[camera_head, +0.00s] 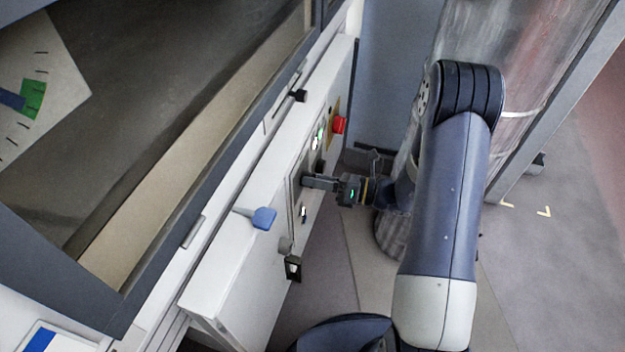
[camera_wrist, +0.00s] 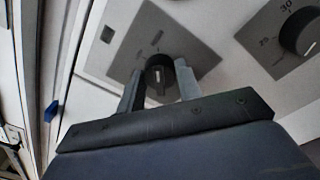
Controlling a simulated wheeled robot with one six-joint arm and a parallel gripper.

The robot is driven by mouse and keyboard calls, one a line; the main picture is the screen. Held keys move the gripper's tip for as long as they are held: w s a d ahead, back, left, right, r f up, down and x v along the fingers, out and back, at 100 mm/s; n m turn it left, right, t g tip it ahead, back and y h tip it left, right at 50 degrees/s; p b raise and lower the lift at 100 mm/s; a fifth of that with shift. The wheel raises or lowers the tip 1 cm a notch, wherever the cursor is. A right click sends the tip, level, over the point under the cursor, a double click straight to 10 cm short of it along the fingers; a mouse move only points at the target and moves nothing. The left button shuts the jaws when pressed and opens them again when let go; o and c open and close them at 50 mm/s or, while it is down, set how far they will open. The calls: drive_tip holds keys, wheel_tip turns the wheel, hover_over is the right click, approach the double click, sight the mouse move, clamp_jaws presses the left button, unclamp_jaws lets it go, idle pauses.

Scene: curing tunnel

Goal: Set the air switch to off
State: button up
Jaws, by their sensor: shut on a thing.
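The air switch is a black rotary knob (camera_wrist: 159,78) with a white pointer line, on a grey plate (camera_wrist: 150,25) on the white panel. In the wrist view my gripper (camera_wrist: 158,82) has one finger on each side of the knob and is shut on it. The plate carries small marks above the knob, too small to read. In the head view my gripper (camera_head: 308,182) reaches the panel front from the right, and its fingers hide the knob there.
A dial knob (camera_wrist: 301,32) with numbers sits right of the plate in the wrist view. A wrapped roll stands behind my arm.

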drive_tip(key=shift+s+n+b, duration=0.15)
drive_tip(key=shift+n+b, duration=0.15)
drive_tip(key=shift+n, duration=0.1)
drive_tip(key=shift+c, duration=0.2)
drive_tip(key=n+b, duration=0.8)
drive_tip(key=n, duration=0.1)
drive_tip(key=n+h+b, duration=0.1)
drive_tip(key=n+b, duration=0.8)
drive_tip(key=shift+s+a+t, duration=0.1)
drive_tip(key=shift+s+t, duration=0.05)
drive_tip(key=shift+t, duration=0.25)
drive_tip(key=shift+r, duration=0.1)
drive_tip(key=o, duration=1)
